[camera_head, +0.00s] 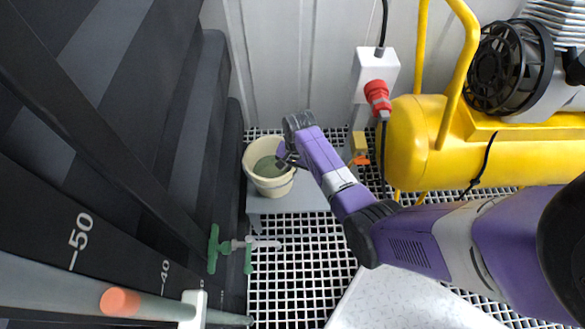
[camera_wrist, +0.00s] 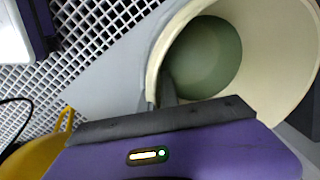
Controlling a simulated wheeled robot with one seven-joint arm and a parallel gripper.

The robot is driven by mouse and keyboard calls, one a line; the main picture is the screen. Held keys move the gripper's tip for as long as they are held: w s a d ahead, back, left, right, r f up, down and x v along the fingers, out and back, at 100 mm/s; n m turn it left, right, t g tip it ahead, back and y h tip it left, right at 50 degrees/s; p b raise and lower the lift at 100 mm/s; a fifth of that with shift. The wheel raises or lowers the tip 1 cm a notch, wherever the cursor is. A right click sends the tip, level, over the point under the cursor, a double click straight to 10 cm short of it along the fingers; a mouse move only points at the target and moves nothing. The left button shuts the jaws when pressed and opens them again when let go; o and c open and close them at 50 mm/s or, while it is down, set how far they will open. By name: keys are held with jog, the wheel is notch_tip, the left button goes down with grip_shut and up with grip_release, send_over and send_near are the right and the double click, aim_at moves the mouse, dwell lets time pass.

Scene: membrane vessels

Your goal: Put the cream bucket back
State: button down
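The cream bucket (camera_head: 281,186) is upright at the left end of a grey step, below the back wall; I cannot tell whether it rests on the step. A dull green round surface shows inside it. My gripper (camera_head: 285,158) reaches down at the bucket's upper right rim. In the wrist view the bucket (camera_wrist: 290,75) fills the upper right, and a dark finger of my gripper (camera_wrist: 168,92) overlaps its near rim. The other finger is not clearly visible, so I cannot tell whether the rim is gripped.
The grey step (camera_head: 310,196) stands on a white grating floor (camera_head: 300,285). A yellow compressor tank (camera_head: 480,140) is at right, beside a white socket box with a red plug (camera_head: 377,92). Green-handled valves (camera_head: 214,248) and dark tank walls (camera_head: 190,130) bound the left.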

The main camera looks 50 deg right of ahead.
jog(key=shift+w+d+f, duration=0.1)
jog(key=shift+w+f, duration=0.05)
jog(key=shift+f, duration=0.55)
jog(key=c, duration=1.6)
grip_release()
jog(key=shift+f, duration=0.1)
